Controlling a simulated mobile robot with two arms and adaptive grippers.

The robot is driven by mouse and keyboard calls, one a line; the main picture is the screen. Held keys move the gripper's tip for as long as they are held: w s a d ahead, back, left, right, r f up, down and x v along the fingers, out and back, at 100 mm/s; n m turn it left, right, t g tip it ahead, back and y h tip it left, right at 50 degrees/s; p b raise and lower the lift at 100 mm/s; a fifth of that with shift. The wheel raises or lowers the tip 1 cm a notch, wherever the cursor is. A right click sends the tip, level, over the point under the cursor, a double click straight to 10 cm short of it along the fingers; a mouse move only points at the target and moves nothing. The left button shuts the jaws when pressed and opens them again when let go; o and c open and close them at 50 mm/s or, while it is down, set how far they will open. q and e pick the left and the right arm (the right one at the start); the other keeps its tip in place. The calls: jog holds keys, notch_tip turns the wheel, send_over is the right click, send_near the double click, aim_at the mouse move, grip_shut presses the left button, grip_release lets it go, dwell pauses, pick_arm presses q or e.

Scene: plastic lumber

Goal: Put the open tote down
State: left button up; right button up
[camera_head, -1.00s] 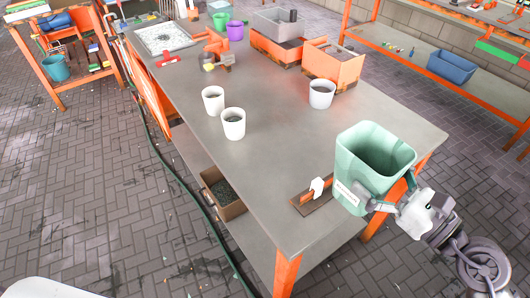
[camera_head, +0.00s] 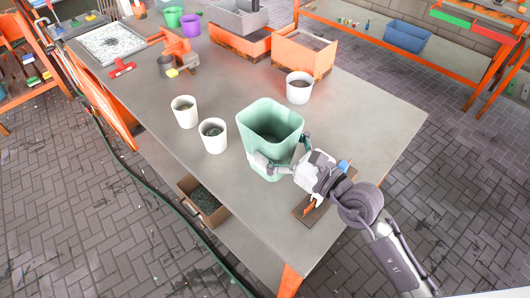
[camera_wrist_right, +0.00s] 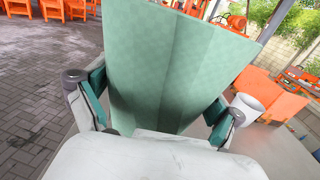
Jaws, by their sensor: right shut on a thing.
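The open tote (camera_head: 270,118) is a pale green, tapered bin with its open top facing up, seen in the head view over the middle of the grey workbench (camera_head: 355,120). In the right wrist view the tote (camera_wrist_right: 165,65) fills the middle, between the two finger pads. Its base is partly hidden, and I cannot tell whether it touches the bench top. My left gripper is not in view.
Two white pots (camera_head: 214,136) stand just left of the tote, and another white pot (camera_head: 299,88) stands behind it. A brown board with an orange strip (camera_head: 309,208) lies under my right wrist. Orange bins (camera_head: 304,55) stand farther back. The bench right of the tote is clear.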

jog(key=shift+w+a+f, duration=0.4)
jog(key=shift+a+f, duration=0.05)
jog(key=shift+a, duration=0.15)
jog(key=shift+w+a+f, duration=0.4)
jog(key=shift+a+f, duration=0.05)
jog(key=shift+a, duration=0.1)
jog(key=shift+f+b, duration=0.55)
jog(key=shift+f, duration=1.4)
jog(key=shift+f, duration=0.1)
jog(key=o, duration=1.1)
jog(key=shift+c, duration=0.2)
